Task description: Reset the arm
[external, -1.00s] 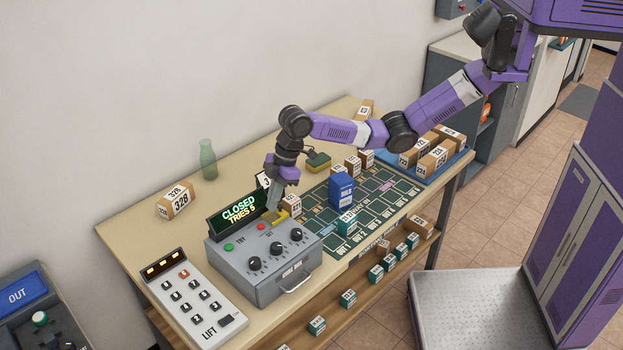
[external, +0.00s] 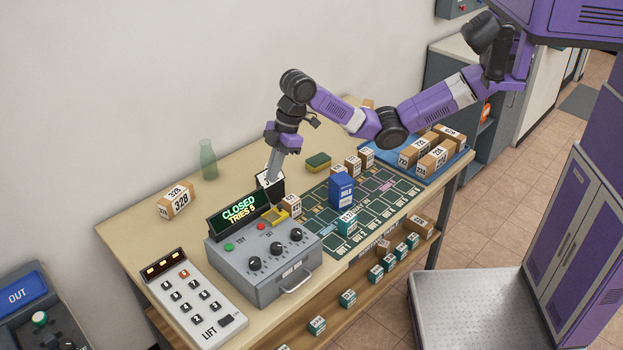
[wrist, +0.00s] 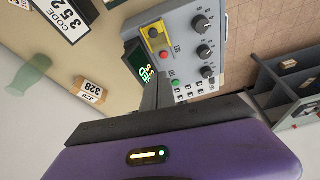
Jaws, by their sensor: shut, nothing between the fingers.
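My purple arm reaches in from the upper right in the external view. My gripper (external: 271,175) points down above the back of the grey control box (external: 262,285), over a small white card (external: 270,187). Its fingers are together with nothing held. In the wrist view the shut fingers (wrist: 152,98) reach toward the box (wrist: 185,28), and the card (wrist: 65,15) reads "CODE 352". The box has dark knobs, a green and a red button, a yellow bracket (external: 276,216) and a display (external: 239,211) reading "CLOSED TRIES 5".
A lift keypad (external: 192,299) stands left of the box. A parcel marked 328 (external: 175,201) and a green bottle (external: 208,160) stand behind. A blue carton (external: 341,191) and small boxes stand on the green mat (external: 385,209). A blue tray (external: 462,152) holds parcels.

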